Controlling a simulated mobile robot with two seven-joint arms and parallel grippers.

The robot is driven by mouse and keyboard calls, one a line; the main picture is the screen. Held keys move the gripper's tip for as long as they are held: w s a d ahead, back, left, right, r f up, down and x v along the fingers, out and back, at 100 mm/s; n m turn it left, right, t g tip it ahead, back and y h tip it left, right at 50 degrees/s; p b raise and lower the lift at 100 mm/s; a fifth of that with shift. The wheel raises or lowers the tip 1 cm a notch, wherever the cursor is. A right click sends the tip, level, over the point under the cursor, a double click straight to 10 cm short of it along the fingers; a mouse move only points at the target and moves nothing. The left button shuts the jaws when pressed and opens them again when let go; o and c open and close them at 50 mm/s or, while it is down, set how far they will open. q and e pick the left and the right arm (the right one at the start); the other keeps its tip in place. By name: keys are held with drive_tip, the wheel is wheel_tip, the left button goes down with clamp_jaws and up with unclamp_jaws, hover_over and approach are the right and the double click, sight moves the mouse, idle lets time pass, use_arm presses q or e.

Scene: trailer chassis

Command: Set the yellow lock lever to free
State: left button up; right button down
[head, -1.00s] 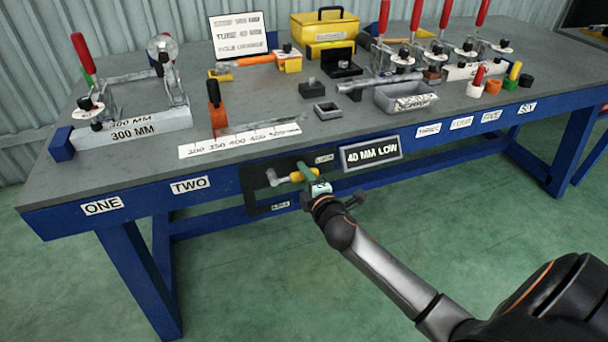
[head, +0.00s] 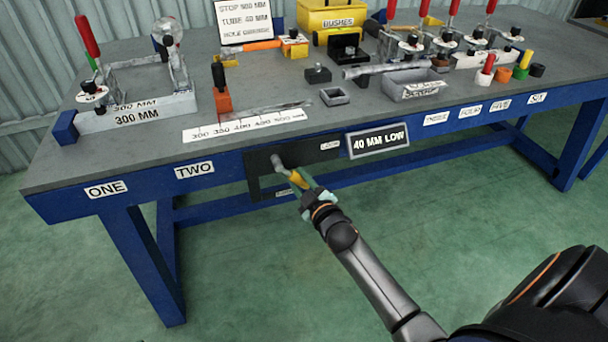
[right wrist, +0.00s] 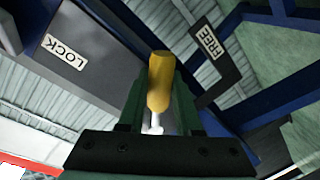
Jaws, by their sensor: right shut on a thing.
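The yellow lock lever (head: 296,178) is on a dark plate (head: 253,176) on the bench's blue front. Its grey pivot (head: 276,160) is at its upper left, and the yellow handle slants down to the right. My right gripper (head: 305,186) is shut on the handle; the right wrist view shows the yellow handle (right wrist: 160,82) between the green fingers. In that view the LOCK label (right wrist: 65,51) is to the left and the FREE label (right wrist: 210,41) to the right. The handle lies between them. My left gripper is not in view.
A 40 MM LOW sign (head: 377,141) hangs just right of the plate. The grey bench top (head: 330,122) above holds clamps, a grey tray (head: 414,86) and a yellow bushes box (head: 331,20). The green floor (head: 250,270) in front is clear.

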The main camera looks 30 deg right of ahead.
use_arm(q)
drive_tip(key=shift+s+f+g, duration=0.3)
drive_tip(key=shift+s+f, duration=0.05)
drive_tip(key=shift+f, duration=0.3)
use_arm(e)
drive_tip(key=shift+w+a+f+m+t, duration=0.15)
drive_tip(key=shift+a+f+m+t, duration=0.1)
drive_tip(key=shift+a+m, duration=0.55)
drive_tip(key=shift+w+a+f+m+t, duration=0.15)
drive_tip(key=shift+a+f+m, duration=0.2)
drive_tip(key=shift+m, duration=0.8)
drive_tip(key=shift+w+a+f+m+t, duration=0.2)
drive_tip(key=shift+a+m, duration=0.45)
drive_tip(key=shift+m, duration=0.3)
drive_tip(key=c, duration=1)
unclamp_jaws()
drive_tip(key=o, duration=0.4)
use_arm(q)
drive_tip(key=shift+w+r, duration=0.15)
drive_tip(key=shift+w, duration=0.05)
use_arm(e)
drive_tip(key=shift+s, duration=0.1)
